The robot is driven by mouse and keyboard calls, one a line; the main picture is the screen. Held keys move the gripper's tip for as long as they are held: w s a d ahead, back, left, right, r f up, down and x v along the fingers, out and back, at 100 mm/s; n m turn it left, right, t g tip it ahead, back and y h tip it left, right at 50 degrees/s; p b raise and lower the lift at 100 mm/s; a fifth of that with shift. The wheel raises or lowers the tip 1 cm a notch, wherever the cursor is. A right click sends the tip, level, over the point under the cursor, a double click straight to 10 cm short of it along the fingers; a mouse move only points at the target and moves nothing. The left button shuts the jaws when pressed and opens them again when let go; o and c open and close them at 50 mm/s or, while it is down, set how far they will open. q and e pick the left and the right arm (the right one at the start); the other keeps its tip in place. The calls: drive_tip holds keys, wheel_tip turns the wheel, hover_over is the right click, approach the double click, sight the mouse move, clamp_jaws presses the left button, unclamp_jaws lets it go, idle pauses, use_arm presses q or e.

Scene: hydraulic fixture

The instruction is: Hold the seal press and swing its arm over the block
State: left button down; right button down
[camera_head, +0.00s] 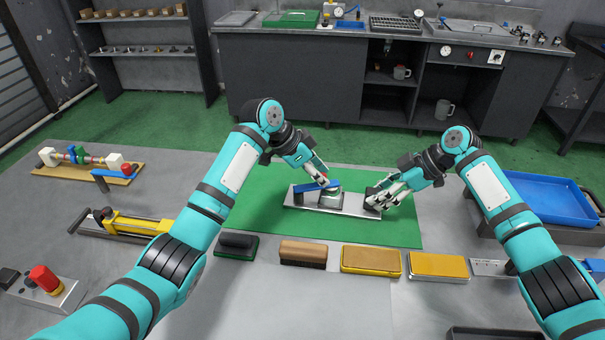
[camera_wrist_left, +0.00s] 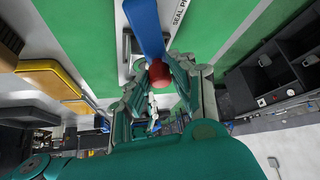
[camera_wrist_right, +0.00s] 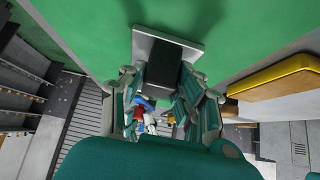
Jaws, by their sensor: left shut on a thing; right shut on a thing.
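The seal press is a pale metal base plate (camera_head: 353,208) on the green mat, with a blue arm (camera_head: 308,187) pivoted at its left end. A grey block (camera_head: 330,200) sits mid-plate; the blue arm reaches toward it, passing along its far side in the head view. My left gripper (camera_head: 324,182) is shut on the red knob (camera_wrist_left: 160,73) at the end of the blue arm (camera_wrist_left: 146,28). My right gripper (camera_head: 376,201) is shut on the black grip (camera_wrist_right: 163,62) at the plate's right end. The fingers hide part of the knob and grip.
A row of brushes and yellow-topped blocks (camera_head: 370,260) lies along the mat's near edge. A yellow pump (camera_head: 135,224) and a valve assembly (camera_head: 80,157) are at left. A blue tray (camera_head: 545,198) is at right. The green mat (camera_head: 250,197) is clear around the press.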

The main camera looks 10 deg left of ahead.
use_arm(q)
drive_tip(key=c, duration=1)
unclamp_jaws()
drive_tip(key=shift+c, duration=0.2)
drive_tip(key=v, duration=1.2)
